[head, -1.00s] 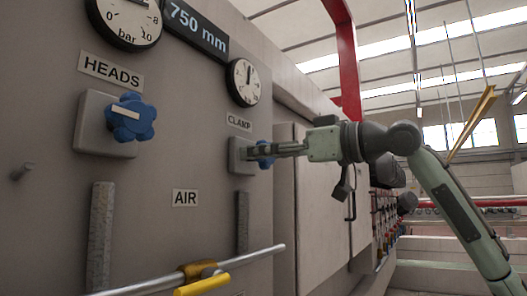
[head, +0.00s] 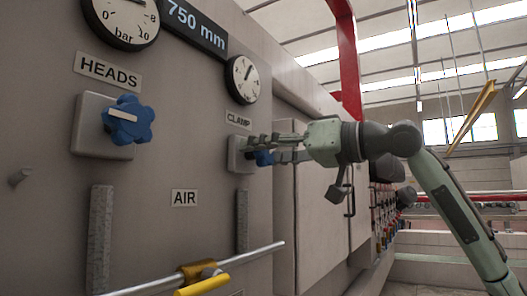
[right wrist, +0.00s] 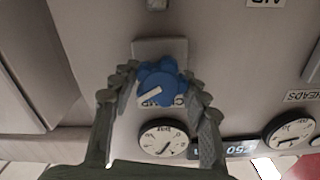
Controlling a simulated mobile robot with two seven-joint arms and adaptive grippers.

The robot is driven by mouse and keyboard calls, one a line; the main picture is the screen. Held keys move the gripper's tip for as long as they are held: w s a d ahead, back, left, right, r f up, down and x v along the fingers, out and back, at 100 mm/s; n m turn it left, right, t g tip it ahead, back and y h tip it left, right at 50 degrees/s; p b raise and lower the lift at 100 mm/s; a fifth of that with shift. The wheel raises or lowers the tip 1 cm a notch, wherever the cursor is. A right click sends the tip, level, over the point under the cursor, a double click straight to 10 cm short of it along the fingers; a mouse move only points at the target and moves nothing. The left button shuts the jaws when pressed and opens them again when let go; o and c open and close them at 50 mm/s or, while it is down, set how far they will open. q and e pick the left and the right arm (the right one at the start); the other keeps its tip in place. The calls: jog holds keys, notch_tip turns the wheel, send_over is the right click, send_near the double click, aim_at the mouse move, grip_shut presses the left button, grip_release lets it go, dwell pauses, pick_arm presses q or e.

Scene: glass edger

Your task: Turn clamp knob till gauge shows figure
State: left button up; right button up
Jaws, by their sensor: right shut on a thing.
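The blue clamp knob (head: 264,158) sits on a grey square plate under the CLAMP label, partly hidden by my fingers in the head view. My right gripper (head: 262,147) is shut on it, one finger on each side. In the right wrist view the knob (right wrist: 157,82), with a pale pointer bar, lies between the fingers (right wrist: 160,90). The round white clamp gauge (head: 243,79) hangs above the knob. Its dark needle points up and slightly right; its figures are too small to read. It also shows upside down in the right wrist view (right wrist: 164,138). My left gripper is not in view.
A second blue knob (head: 128,120) under the HEADS label and its gauge (head: 122,18) are at the left. A display (head: 195,27) reads 750 mm. A cabinet door (head: 325,200) stands right of the panel.

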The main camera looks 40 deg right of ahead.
jog(key=o, duration=1.2)
jog(key=shift+c, duration=0.2)
jog(key=shift+s+d+f, duration=0.1)
jog(key=shift+s+d, duration=0.2)
jog(key=shift+s, duration=0.2)
jog(key=v, duration=1.1)
jog(key=shift+a, duration=0.1)
